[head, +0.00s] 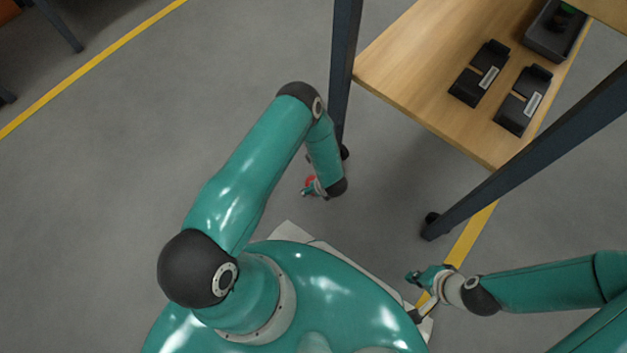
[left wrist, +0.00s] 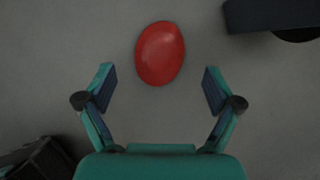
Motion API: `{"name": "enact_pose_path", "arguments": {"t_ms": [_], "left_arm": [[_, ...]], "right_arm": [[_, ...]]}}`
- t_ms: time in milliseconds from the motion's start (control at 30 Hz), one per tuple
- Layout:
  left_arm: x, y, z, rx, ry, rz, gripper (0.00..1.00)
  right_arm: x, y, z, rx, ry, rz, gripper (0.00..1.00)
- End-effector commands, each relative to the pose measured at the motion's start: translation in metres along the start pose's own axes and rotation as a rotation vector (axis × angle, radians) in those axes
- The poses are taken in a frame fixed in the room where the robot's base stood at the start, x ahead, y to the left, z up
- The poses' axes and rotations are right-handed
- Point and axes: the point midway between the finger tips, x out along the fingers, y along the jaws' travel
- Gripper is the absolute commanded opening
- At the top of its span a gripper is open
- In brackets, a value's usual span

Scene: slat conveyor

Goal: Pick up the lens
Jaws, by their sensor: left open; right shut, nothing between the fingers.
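The lens is a smooth red oval (left wrist: 160,53), seen against the grey floor in the left wrist view. It lies ahead of my left gripper (left wrist: 157,80), roughly centred between the open fingers, with gaps on both sides and no contact visible. In the head view only a small red part of the lens (head: 311,180) shows beside my left gripper (head: 306,191), partly hidden by the gripper and wrist. My right gripper (head: 413,277) is shut and empty at lower right, away from the lens.
A wooden table (head: 425,75) with dark legs on casters stands at upper right. It bears two black devices (head: 480,73) (head: 523,99) and a dark tray (head: 545,40). A caster leg (left wrist: 270,14) is near the lens.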

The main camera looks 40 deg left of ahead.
Motion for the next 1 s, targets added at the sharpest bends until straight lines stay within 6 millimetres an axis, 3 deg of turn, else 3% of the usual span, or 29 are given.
{"name": "enact_pose_path", "arguments": {"t_ms": [33, 133, 433, 800, 1000], "left_arm": [[0.014, 0.002, -0.003, -0.002, 0.000, 0.002, 0.92], [0.025, 0.001, -0.002, -0.002, 0.002, 0.001, 0.92], [0.028, 0.001, -0.001, 0.000, 0.002, 0.001, 0.92], [0.028, 0.001, 0.000, 0.000, 0.002, 0.001, 0.30], [0.028, 0.001, 0.000, -0.001, 0.001, 0.001, 0.29]], "right_arm": [[0.010, 0.004, 0.000, 0.000, 0.000, 0.000, 0.00], [0.015, 0.005, 0.000, 0.000, 0.000, 0.000, 0.00], [0.015, 0.005, 0.000, 0.000, 0.000, 0.000, 0.00], [0.015, 0.005, 0.000, 0.000, 0.000, 0.000, 0.00], [0.015, 0.005, 0.000, 0.000, 0.000, 0.000, 0.00]]}}
